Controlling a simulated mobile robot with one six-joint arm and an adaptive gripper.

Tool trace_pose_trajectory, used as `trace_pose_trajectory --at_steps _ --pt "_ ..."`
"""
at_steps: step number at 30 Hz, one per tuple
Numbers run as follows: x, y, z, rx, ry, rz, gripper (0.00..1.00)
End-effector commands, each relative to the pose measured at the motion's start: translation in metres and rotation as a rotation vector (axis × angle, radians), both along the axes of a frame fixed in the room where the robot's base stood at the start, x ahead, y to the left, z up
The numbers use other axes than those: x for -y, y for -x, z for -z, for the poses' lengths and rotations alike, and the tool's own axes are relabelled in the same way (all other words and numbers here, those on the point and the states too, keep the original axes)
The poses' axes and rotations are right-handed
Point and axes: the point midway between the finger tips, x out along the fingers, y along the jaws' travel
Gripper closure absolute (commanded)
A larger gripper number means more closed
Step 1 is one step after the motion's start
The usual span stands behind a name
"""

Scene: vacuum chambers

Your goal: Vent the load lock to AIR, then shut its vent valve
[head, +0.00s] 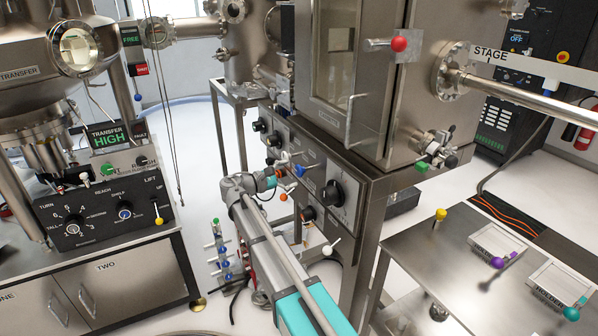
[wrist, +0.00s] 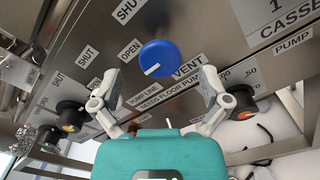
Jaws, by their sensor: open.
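A round blue knob (wrist: 160,57) with a white mark on its rim is on a steel panel in the wrist view. The labels OPEN, SHUT and VENT are around it. The mark points down and left in the picture. My gripper (wrist: 160,86) is open and empty, its fingers below the knob on either side, apart from it. In the head view my gripper (head: 284,176) is at the front of the steel frame, by a blue part (head: 299,170). Above stands a steel chamber (head: 395,110) with a windowed door. I cannot read a pressure for it.
A display (head: 110,138) reads TRANSFER HIGH. A steel table (head: 455,275) with two trays is at right.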

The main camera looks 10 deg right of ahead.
Motion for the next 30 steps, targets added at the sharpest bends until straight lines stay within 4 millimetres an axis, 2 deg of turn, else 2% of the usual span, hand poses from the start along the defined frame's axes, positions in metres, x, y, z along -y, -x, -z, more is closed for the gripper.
trace_pose_trajectory --at_steps 3,9,21,23,30 --pt "0.015 -0.005 0.0 0.0 0.0 0.002 0.04" --pt "0.029 -0.009 0.0 0.0 0.0 0.0 0.04" --pt "0.033 -0.011 0.0 0.0 0.0 0.0 0.04" --pt "0.033 -0.011 0.0 0.0 0.0 0.0 0.14" --pt "0.033 -0.011 0.0 0.0 0.0 0.0 0.58"
